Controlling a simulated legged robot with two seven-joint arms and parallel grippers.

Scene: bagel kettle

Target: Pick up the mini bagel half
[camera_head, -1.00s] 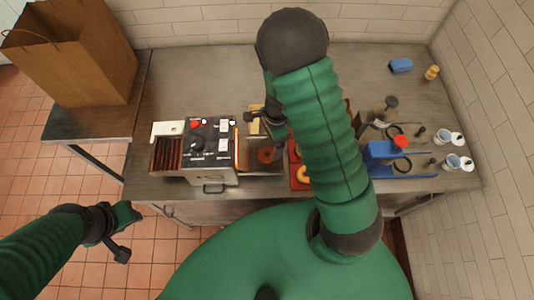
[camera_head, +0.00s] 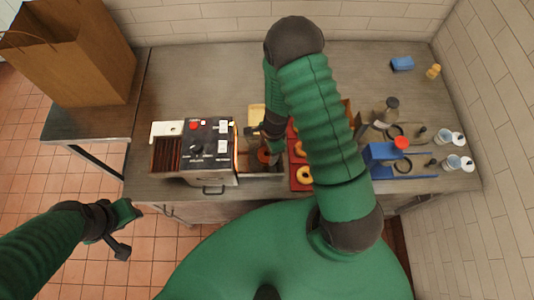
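A reddish-brown bagel half (camera_head: 264,156) lies on the metal tray just right of the toaster, partly covered by my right gripper. My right gripper (camera_head: 270,148) is low over this bagel half, at or very near it. Its fingertips are too small and dark to show whether they are open or touching. Lighter bagel pieces (camera_head: 305,175) lie on a red tray (camera_head: 301,187) to the right, partly hidden by my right arm. My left gripper (camera_head: 130,212) hangs in front of the table at the left, away from the objects; its finger gap is unclear.
The toaster (camera_head: 207,150) with a dark control panel stands close left of my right gripper. A yellowish block (camera_head: 257,116) is behind it. A blue holder (camera_head: 382,157), bottles and white cups (camera_head: 453,162) fill the right side. The table's back left is clear.

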